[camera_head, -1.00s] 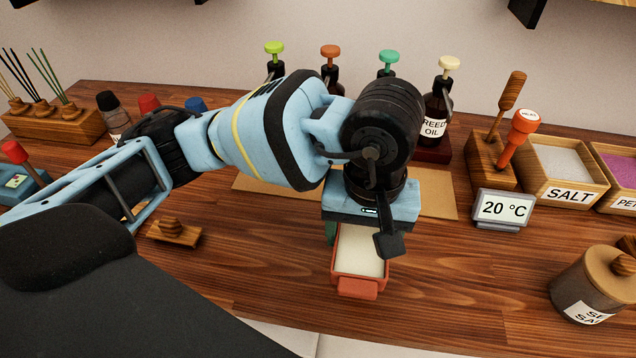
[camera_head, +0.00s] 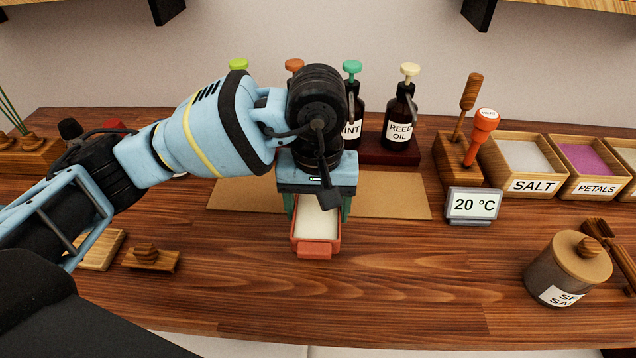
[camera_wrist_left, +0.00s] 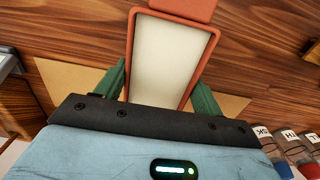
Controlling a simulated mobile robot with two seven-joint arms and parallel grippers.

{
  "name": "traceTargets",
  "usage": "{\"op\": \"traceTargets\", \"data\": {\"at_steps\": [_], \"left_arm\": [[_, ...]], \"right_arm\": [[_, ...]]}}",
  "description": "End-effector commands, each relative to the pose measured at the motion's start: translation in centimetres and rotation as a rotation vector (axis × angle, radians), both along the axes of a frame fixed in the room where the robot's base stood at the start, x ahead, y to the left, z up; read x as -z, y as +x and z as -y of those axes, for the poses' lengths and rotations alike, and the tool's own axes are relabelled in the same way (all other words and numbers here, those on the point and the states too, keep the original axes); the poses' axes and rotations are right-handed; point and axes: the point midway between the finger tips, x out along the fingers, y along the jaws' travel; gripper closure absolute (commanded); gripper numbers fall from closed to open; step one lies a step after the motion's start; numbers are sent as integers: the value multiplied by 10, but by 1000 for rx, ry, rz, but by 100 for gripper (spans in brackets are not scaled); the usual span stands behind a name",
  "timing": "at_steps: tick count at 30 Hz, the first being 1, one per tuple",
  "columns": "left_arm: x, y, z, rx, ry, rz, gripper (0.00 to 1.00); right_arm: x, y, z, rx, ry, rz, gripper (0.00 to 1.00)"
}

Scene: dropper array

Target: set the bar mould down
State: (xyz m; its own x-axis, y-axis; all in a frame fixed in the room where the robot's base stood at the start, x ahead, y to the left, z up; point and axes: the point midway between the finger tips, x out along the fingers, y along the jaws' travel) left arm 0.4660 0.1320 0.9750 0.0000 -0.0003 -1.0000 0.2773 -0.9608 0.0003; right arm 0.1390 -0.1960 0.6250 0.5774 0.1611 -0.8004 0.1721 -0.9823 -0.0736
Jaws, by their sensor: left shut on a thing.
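The bar mould (camera_head: 317,242) is a terracotta-coloured rectangular tray with a front tab, filled with a pale cream mass. My left gripper (camera_head: 319,214) is shut on it, with a green finger on each long side. In the left wrist view the mould (camera_wrist_left: 186,9) sits between the green fingers of the left gripper (camera_wrist_left: 162,88), and its near end is hidden by the gripper body. The mould looks roughly level over the wooden table, in front of the brown mat (camera_head: 398,196). I cannot tell whether it touches the table. My right gripper is out of view.
Pump bottles (camera_head: 398,125) stand at the back. A temperature display (camera_head: 473,205), a salt box (camera_head: 524,160) and a lidded jar (camera_head: 567,270) are on the right. A small wooden knobbed piece (camera_head: 150,258) lies on the left. The table's front middle is clear.

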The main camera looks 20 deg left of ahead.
Motion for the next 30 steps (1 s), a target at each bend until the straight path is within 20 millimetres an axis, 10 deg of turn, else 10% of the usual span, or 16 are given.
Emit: {"op": "traceTargets", "data": {"at_steps": [12, 30], "left_arm": [[6, 71, -23, -1, 0, 2, 64], [9, 88, -29, 0, -1, 1, 64]], "right_arm": [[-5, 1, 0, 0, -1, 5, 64], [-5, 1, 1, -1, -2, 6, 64]]}}
